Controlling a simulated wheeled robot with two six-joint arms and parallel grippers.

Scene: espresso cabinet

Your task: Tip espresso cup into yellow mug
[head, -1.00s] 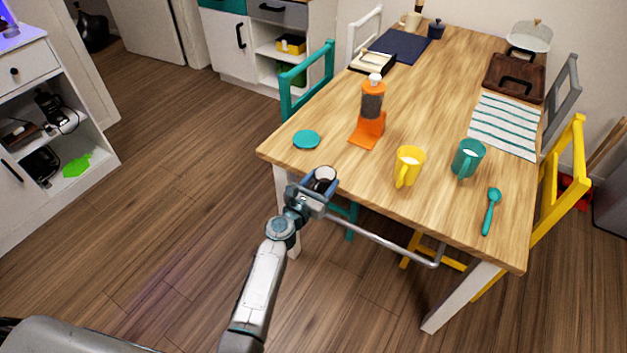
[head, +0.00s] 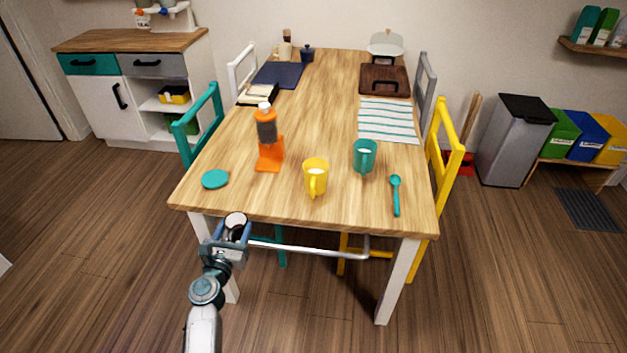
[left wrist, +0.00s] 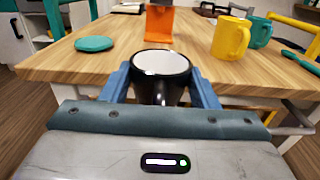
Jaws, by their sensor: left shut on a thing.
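The yellow mug (head: 316,180) stands upright near the table's front edge, its handle toward me. It also shows in the left wrist view (left wrist: 230,38). My left gripper (head: 232,232) is shut on the espresso cup (head: 236,221), just in front of the table's front edge and left of the mug. In the left wrist view the cup (left wrist: 162,78) sits between the two blue fingers, dark outside and white inside, about upright. I cannot make out liquid in it. My right gripper is not in view.
On the table (head: 320,115) stand an orange grinder (head: 268,150), a teal saucer (head: 215,179), a teal mug (head: 364,156) and a teal spoon (head: 396,196). Bare wood lies between saucer and grinder. A teal chair (head: 201,120) and a yellow chair (head: 444,170) flank the table.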

